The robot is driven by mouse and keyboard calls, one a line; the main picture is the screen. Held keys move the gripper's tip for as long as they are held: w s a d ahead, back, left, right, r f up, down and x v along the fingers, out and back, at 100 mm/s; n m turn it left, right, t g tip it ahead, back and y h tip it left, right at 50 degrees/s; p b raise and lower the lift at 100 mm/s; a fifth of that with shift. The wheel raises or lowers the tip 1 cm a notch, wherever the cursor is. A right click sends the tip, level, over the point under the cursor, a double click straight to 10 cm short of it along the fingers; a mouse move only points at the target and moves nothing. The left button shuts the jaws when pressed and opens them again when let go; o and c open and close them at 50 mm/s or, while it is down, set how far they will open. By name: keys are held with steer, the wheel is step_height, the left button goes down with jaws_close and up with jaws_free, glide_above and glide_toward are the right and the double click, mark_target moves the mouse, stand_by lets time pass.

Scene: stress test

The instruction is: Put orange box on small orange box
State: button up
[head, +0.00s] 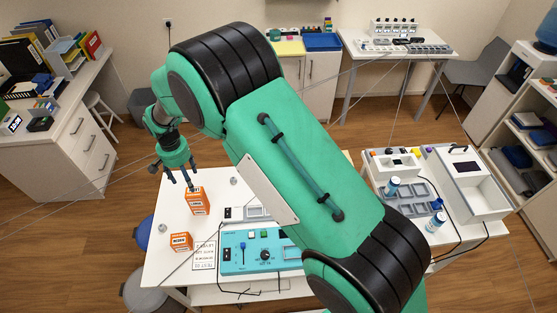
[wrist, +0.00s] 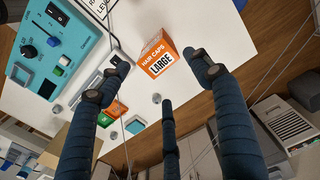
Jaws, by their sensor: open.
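The orange box (head: 198,202) stands upright on the white table in the head view, its front printed with white and dark markings. The small orange box (head: 181,241) sits apart from it, nearer the table's front left edge. My gripper (head: 182,184) is open, with its fingers pointing down just above and beside the top of the orange box. In the wrist view an orange box labelled "HAIR CAPS LARGE" (wrist: 157,64) shows between the spread dark blue fingers of my gripper (wrist: 158,76). Nothing is held. Whether any finger touches the box I cannot tell.
A teal control panel (head: 262,252) with a knob and buttons lies right of the small box. A printed sheet (head: 205,254) lies between them. A small metal knob (head: 233,181) stands right of the orange box. My arm hides the table's middle. Stools stand at the left edge.

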steer(key=shift+r, duration=0.1)
steer(key=s+d+r+t, duration=0.1)
steer(key=s+d+r, duration=0.2)
steer(key=d+r, duration=1.15)
steer(key=s+d+r+t, duration=0.1)
steer(key=s+d+r, duration=0.1)
steer(key=d+r, duration=1.25)
steer(key=s+d+r+t, duration=0.2)
steer(key=s+d+r, duration=0.6)
steer(key=s+d, duration=0.7)
steer(key=s, duration=0.3)
steer(key=s+d+t, duration=0.1)
steer(key=s+d, duration=0.4)
steer(key=s, duration=0.3)
steer(key=shift+t, duration=0.3)
steer(key=shift+s+f, duration=0.1)
steer(key=shift+f, duration=0.1)
step_height(320, 180, down, 11)
steer(key=b, duration=1.1)
steer(key=shift+r, duration=0.2)
